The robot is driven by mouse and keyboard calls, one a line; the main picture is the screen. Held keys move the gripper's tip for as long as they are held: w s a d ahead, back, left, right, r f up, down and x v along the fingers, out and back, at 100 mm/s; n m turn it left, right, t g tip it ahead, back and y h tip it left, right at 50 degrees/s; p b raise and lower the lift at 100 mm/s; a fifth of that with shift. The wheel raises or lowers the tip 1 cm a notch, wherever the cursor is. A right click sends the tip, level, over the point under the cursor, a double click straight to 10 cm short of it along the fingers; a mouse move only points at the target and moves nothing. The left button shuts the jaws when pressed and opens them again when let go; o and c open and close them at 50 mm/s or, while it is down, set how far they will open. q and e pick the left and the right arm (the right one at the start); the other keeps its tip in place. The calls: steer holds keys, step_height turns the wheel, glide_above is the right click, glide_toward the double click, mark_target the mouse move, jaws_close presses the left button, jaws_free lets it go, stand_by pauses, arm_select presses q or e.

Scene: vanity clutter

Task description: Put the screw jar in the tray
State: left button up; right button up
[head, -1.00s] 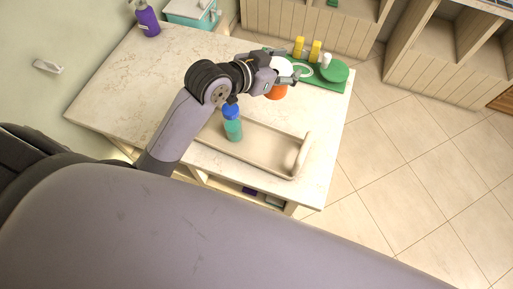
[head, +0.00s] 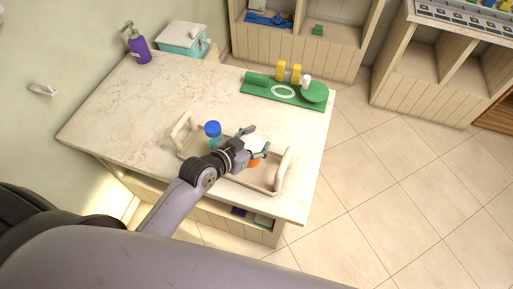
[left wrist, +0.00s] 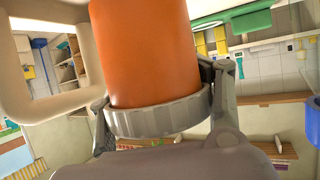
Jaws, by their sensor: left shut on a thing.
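The screw jar (left wrist: 155,60) has an orange body and a grey ribbed lid in the left wrist view. In the head view its orange side (head: 254,162) shows below a white top. My left gripper (head: 259,144) is shut on the jar, its fingers on either side of the ribbed lid. The jar is over the right half of the beige tray (head: 269,184), between its two raised handles. I cannot tell whether the jar touches the tray floor. My wrist hides part of the tray. My right gripper is not in view.
A bottle with a blue cap (head: 212,129) stands at the tray's left end, close to my left wrist. A green mat (head: 262,93) with several items lies at the back. A purple pump bottle (head: 138,45) stands back left. The marble tabletop (head: 135,110) is clear at left.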

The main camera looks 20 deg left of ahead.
arm_select(q)
steer(key=shift+a+f, duration=0.1)
steer(key=shift+f, duration=0.25)
step_height(320, 180, down, 3)
steer(key=shift+f, duration=0.5)
steer(key=o, duration=0.8)
steer(key=shift+c, duration=0.2)
steer(key=o, duration=0.6)
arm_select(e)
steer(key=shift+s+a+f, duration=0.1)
arm_select(q)
steer(key=shift+r, duration=0.1)
